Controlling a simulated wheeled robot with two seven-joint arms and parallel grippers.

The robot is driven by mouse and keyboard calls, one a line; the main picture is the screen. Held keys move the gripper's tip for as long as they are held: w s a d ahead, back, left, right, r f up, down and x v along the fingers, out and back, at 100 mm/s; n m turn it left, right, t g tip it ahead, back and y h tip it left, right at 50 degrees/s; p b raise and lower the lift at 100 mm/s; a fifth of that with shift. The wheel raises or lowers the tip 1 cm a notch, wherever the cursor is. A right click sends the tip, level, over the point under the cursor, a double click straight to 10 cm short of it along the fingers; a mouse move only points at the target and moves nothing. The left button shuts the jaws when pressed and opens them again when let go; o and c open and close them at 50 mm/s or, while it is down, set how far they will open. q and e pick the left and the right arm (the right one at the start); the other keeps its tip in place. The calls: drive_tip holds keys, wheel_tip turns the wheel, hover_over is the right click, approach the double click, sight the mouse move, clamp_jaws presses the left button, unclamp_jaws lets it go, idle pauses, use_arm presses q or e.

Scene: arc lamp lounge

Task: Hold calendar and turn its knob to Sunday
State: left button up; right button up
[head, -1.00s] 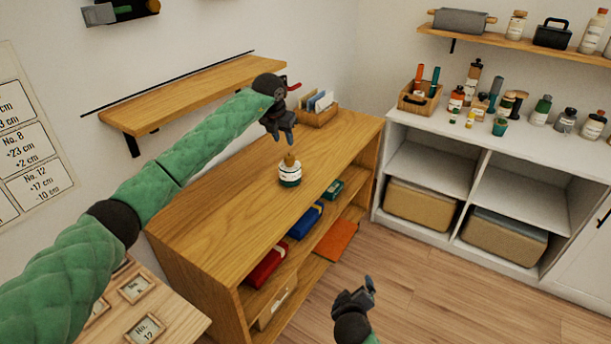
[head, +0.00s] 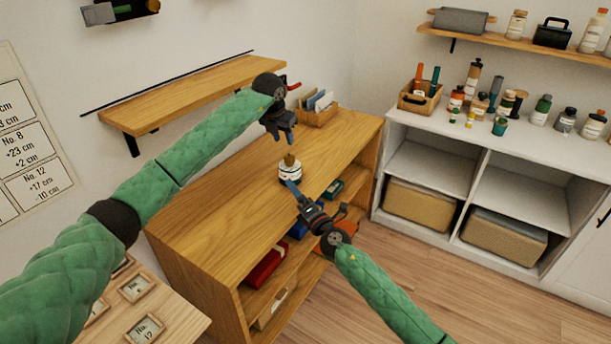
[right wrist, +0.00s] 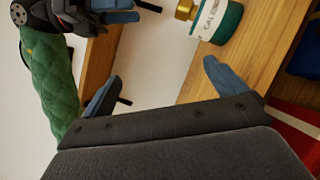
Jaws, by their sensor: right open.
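The calendar (head: 289,173) is a small upright cylinder, white above and dark green below, with a gold knob (head: 289,159) on top. It stands on the wooden cabinet top near its front edge. In the right wrist view the calendar (right wrist: 218,20) shows a lettered label, and its gold knob (right wrist: 187,9) points left. My left gripper (head: 282,137) points down, open and empty, above and slightly behind the calendar. My right gripper (head: 300,194) is open and empty, just in front of the calendar; its fingertip overlaps the calendar's lower part in the head view. Contact cannot be told.
The wooden cabinet top (head: 222,215) is otherwise mostly clear, with a box of cards (head: 318,112) at its back. A wall shelf (head: 190,92) hangs behind my left arm. Red and green items lie on the shelves below. A white unit (head: 432,130) with bottles stands right.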

sight(291, 173)
drive_tip(key=w+n+g+y, duration=0.1)
drive_tip(key=w+n, duration=0.1)
drive_tip(key=n, duration=0.1)
drive_tip(key=w+a+n+g, duration=0.1)
drive_tip(key=n+g, duration=0.1)
drive_tip(key=n, duration=0.1)
drive_tip(key=w+a+n+g+y, duration=0.1)
drive_tip(key=w+n+g, duration=0.1)
drive_tip(key=n, duration=0.1)
drive_tip(key=shift+w+f+y, duration=0.1)
drive_tip(key=shift+w+y, duration=0.2)
drive_tip(key=w+d+n+g+h, duration=0.1)
drive_tip(key=w+n, duration=0.1)
drive_tip(key=w+d+f+n+g+h, duration=0.1)
drive_tip(key=w+d+n, duration=0.1)
drive_tip(key=w+d+f+n+g+h, duration=0.1)
drive_tip(key=w+n, duration=0.1)
drive_tip(key=w, duration=0.1)
drive_tip(key=shift+d, duration=0.35)
drive_tip(key=shift+x, duration=3.9)
drive_tip(key=shift+d+f, duration=0.1)
drive_tip(key=shift+c, duration=0.5)
drive_tip(key=c, duration=1.2)
drive_tip(key=shift+c, duration=0.2)
